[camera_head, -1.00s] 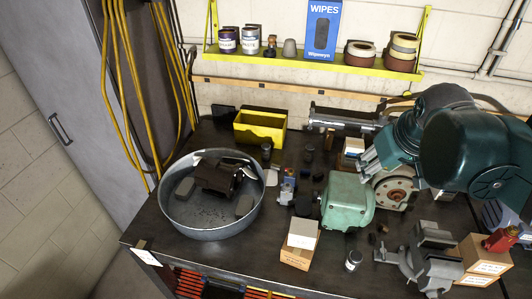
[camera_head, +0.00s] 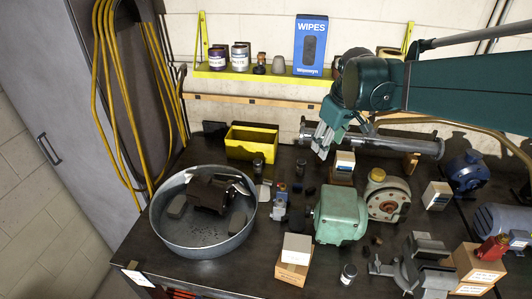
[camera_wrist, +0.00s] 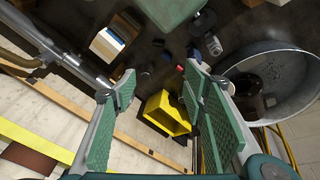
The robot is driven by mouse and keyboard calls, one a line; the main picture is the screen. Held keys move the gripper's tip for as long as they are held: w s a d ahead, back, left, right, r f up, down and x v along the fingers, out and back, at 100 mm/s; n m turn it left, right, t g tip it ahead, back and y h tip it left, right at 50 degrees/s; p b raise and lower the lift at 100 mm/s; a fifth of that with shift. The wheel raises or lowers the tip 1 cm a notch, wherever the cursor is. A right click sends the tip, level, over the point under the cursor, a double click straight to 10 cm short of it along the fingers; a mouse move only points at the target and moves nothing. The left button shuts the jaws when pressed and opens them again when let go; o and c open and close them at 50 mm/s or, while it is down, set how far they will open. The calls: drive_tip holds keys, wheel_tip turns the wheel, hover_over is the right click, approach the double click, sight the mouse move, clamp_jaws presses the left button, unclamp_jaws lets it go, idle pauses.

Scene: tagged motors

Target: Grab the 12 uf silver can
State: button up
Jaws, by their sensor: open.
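A small silver can (camera_head: 348,273) with a dark top stands upright near the front of the bench, right of a stacked pair of boxes. Other small cylinders stand further back: a dark one (camera_head: 258,165) in front of the yellow bin and another (camera_head: 300,167) to its right. No 12 uf marking is readable on any of them. My gripper (camera_head: 322,138) is open and empty above the back of the bench, well behind the silver can. In the wrist view its green-padded fingers (camera_wrist: 158,74) are spread apart, with the yellow bin beyond them.
A round metal tub (camera_head: 163,238) holds a dark motor. A green motor (camera_head: 340,215), a vise (camera_head: 422,262) and boxes (camera_head: 293,262) crowd the bench's middle and right. A yellow bin (camera_head: 250,142) and a metal cylinder (camera_head: 400,146) lie near the wall, below a yellow shelf (camera_head: 260,76).

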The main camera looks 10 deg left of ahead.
drive_tip(key=w+a+f+n+g, duration=0.1)
drive_tip(key=w+a+f+n, duration=0.25)
drive_tip(key=w+a, duration=0.4)
drive_tip(key=n+g, duration=0.3)
drive_tip(key=n, duration=0.3)
approach(257, 160)
drive_tip(key=shift+h, duration=0.4)
drive_tip(key=f, duration=0.3)
drive_tip(key=f+p, duration=0.1)
drive_tip(key=f, duration=0.1)
drive_tip(key=shift+s+a+f, duration=0.1)
drive_tip(key=shift+s, duration=0.15)
drive_tip(key=shift+a+f, duration=0.2)
drive_tip(key=shift+f, duration=0.1)
drive_tip(key=shift+f, duration=1.3)
drive_tip(key=shift+d+f, duration=0.15)
drive_tip(key=shift+f, duration=1.15)
drive_tip(key=shift+d+f, duration=0.1)
drive_tip(key=shift+f, duration=1.2)
